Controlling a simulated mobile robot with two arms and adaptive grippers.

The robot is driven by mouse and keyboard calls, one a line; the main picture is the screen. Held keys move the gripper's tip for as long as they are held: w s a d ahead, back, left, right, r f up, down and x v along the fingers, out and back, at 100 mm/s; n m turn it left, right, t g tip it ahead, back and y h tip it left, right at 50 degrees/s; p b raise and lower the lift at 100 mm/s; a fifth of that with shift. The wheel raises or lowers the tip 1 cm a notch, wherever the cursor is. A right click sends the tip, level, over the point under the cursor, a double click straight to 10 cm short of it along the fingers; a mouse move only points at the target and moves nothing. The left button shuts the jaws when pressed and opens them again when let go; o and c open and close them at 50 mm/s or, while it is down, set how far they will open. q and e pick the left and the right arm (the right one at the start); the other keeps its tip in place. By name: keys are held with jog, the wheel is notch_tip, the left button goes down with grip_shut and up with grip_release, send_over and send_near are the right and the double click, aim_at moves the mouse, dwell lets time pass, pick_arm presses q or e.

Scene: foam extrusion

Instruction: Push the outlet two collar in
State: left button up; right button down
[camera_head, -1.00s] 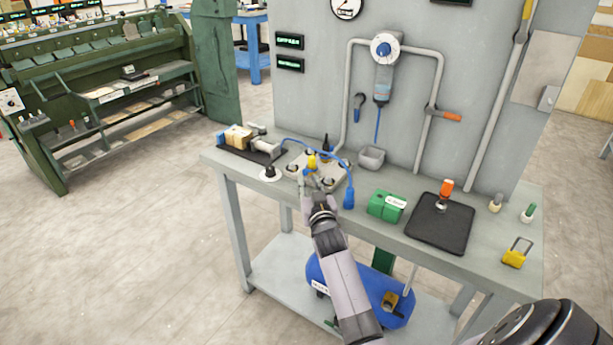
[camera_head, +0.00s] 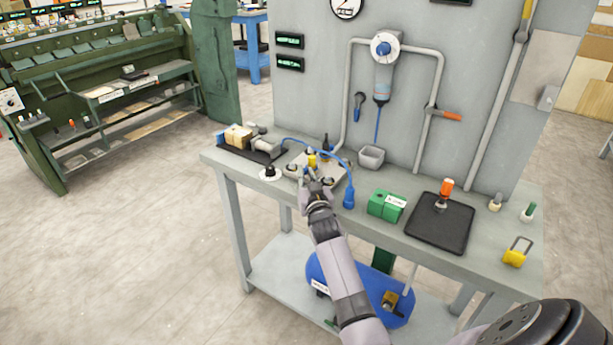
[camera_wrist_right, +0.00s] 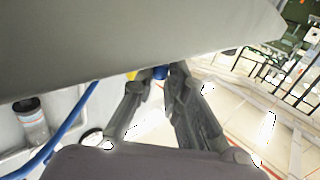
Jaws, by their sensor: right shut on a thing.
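A grey manifold block (camera_head: 337,185) lies on the bench with several dark round fittings and a yellow part (camera_head: 312,159) on it. My right gripper (camera_head: 313,180) is at the block's front left side, low over the bench, and partly hides the fittings there. In the right wrist view its fingers (camera_wrist_right: 158,82) close around a small blue collar-like part (camera_wrist_right: 160,72), mostly hidden between the tips. Which outlet this is I cannot read. My left gripper is not in view.
A blue hose (camera_head: 350,178) arcs over the block to a blue connector (camera_head: 348,199). A green box (camera_head: 384,204), a black tray (camera_head: 440,235) and a yellow padlock (camera_head: 514,258) stand to the right. A black holder with a wooden block (camera_head: 238,138) stands left. The bench's front edge is close.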

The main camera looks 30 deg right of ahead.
jog(key=shift+f, duration=0.1)
dwell(0.5)
jog(key=shift+f+b, duration=0.3)
jog(key=shift+f, duration=0.1)
jog(key=c, duration=1.9)
grip_release()
jog(key=shift+r, duration=0.1)
jog(key=v, duration=1.2)
